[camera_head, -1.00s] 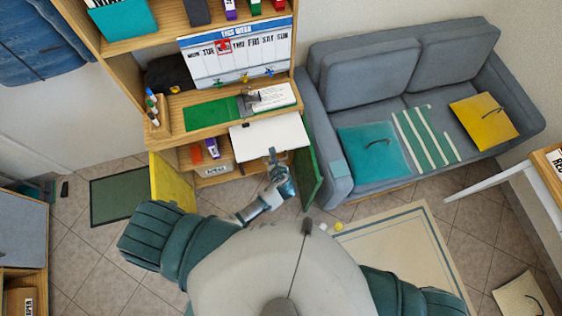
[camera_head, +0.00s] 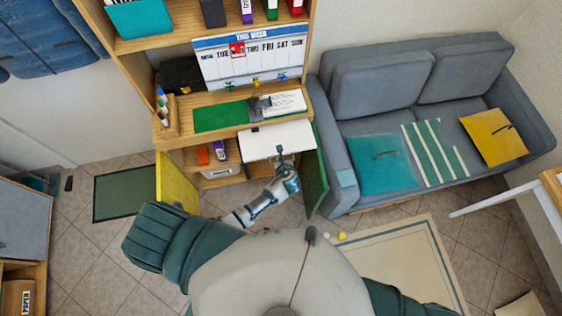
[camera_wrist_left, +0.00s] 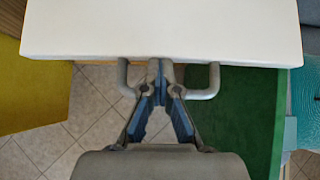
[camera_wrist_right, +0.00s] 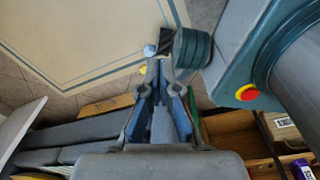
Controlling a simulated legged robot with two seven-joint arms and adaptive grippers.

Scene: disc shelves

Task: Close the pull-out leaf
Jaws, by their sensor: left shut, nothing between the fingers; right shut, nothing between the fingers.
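The white pull-out leaf (camera_head: 277,139) sticks out below the desk shelf of the wooden unit, above its lower compartment. In the left wrist view the leaf (camera_wrist_left: 160,30) fills the top, with a grey bar handle (camera_wrist_left: 212,82) on its front edge. My left gripper (camera_head: 281,151) is shut and empty at the leaf's front. Its closed fingertips (camera_wrist_left: 160,68) lie between the two sides of the handle, at the front edge; they hide the handle's middle. My right gripper (camera_wrist_right: 167,72) is shut and empty, seen only in the right wrist view, away from the leaf.
An open yellow door (camera_head: 177,183) and an open green door (camera_head: 315,172) flank the lower compartment. A grey sofa (camera_head: 345,165) stands close on the right. The desk shelf above holds a green mat (camera_head: 220,116) and an open book (camera_head: 285,102). Tiled floor lies in front.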

